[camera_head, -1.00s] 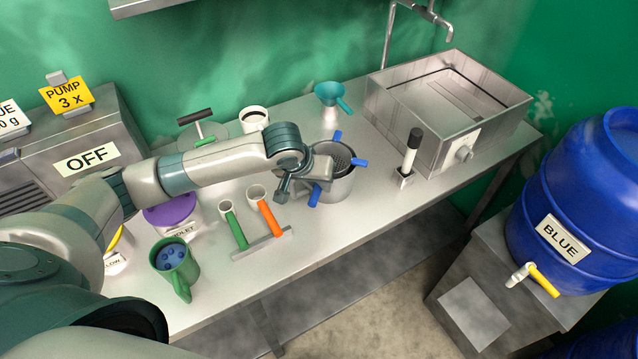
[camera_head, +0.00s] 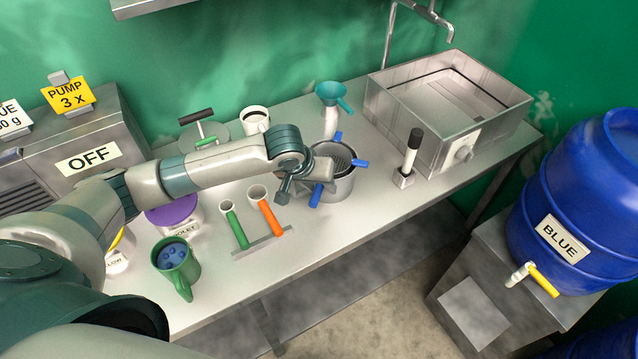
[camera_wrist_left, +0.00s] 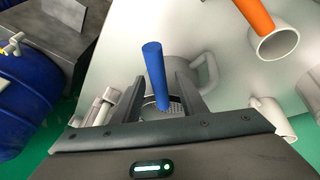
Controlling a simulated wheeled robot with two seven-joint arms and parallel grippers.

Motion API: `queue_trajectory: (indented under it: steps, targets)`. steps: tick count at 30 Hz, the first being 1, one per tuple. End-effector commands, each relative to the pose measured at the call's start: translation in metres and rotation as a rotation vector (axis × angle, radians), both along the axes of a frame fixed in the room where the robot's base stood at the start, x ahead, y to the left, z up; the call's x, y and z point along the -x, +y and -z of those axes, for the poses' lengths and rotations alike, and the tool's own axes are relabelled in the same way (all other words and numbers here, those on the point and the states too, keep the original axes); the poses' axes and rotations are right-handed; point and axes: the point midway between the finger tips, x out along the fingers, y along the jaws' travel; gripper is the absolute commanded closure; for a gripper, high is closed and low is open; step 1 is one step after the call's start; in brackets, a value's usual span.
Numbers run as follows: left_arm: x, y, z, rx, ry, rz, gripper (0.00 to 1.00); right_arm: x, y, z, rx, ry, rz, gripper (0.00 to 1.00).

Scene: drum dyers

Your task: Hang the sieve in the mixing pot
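The mixing pot (camera_head: 341,188) is a metal pot on the table, and its grey side handle shows in the left wrist view (camera_wrist_left: 211,72). The sieve (camera_head: 337,156) is a round mesh with blue handles that sits in the pot's mouth, its handles sticking out over the rim. My left gripper (camera_head: 318,178) is at the pot's near left side. In the left wrist view one blue sieve handle (camera_wrist_left: 153,72) stands between its fingers, with mesh visible on both sides, so the fingers look open. They hide part of the sieve and rim. My right gripper is not in view.
A rack with green and orange-handled cups (camera_head: 262,245) stands left of the pot. A black-topped stick in a holder (camera_head: 408,165), a teal funnel (camera_head: 330,92) and a metal sink (camera_head: 400,108) stand right and behind. The front right table strip is clear.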

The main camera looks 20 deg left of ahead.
Motion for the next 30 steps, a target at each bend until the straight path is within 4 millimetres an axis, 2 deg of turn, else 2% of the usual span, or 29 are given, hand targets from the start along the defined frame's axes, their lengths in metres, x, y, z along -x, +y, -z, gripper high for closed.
queue_trajectory:
  steps: [7, 13, 30]
  targets:
    - [0.003, 0.001, -0.007, 0.0, -0.001, 0.0, 0.62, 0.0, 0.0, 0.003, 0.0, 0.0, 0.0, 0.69]
    - [0.012, 0.004, -0.027, 0.001, -0.005, 0.002, 0.62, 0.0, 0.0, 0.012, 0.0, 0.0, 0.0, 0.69]
    - [0.056, 0.02, -0.128, 0.0, -0.005, 0.001, 0.62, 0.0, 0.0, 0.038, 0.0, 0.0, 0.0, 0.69]
